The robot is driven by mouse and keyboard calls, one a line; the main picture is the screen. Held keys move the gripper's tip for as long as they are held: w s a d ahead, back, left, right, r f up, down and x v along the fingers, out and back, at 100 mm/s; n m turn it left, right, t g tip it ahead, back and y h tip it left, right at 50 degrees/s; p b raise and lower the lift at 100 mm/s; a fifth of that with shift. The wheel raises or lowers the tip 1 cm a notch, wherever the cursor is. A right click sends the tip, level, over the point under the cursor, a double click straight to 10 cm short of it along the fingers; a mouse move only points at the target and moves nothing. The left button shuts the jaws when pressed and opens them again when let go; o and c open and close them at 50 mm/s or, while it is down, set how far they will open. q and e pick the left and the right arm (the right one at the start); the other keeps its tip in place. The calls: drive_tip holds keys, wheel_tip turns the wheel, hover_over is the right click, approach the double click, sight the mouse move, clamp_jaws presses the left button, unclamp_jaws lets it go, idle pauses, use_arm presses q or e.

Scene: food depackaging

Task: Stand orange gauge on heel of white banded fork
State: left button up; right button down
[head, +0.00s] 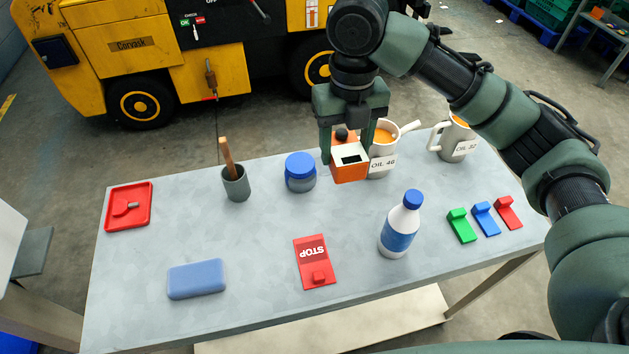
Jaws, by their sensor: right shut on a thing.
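The orange gauge (350,173) is a small box with a white face and a dark window. My right gripper (346,142) is shut on it, with one finger at each side. The gauge hangs above the back part of the grey table, in front of a jug marked OIL 40. I cannot make out a white banded fork in this view. The yellow truck (180,60) stands on the floor behind the table. My left gripper is not in view.
On the grey table (230,245) are a blue-capped bottle (398,230), blue-lidded jar (300,172), brush cup (236,185), red tray (111,219), blue sponge (196,279), red STOP tag (316,255), coloured blocks (462,226), and oil jugs (385,152). The left-middle tabletop is clear.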

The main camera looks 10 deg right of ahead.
drive_tip(key=shift+w+f, duration=0.1)
drive_tip(key=shift+w, duration=0.15)
drive_tip(key=f+p, duration=0.1)
drive_tip(key=f, duration=0.5)
drive_tip(key=f+p, duration=0.1)
drive_tip(key=f, duration=0.5)
drive_tip(key=f+p, duration=0.1)
drive_tip(key=f, duration=0.6)
drive_tip(key=shift+s, duration=0.25)
drive_tip(key=shift+f, duration=0.2)
drive_tip(key=shift+f, duration=0.15)
drive_tip(key=c, duration=0.5)
unclamp_jaws()
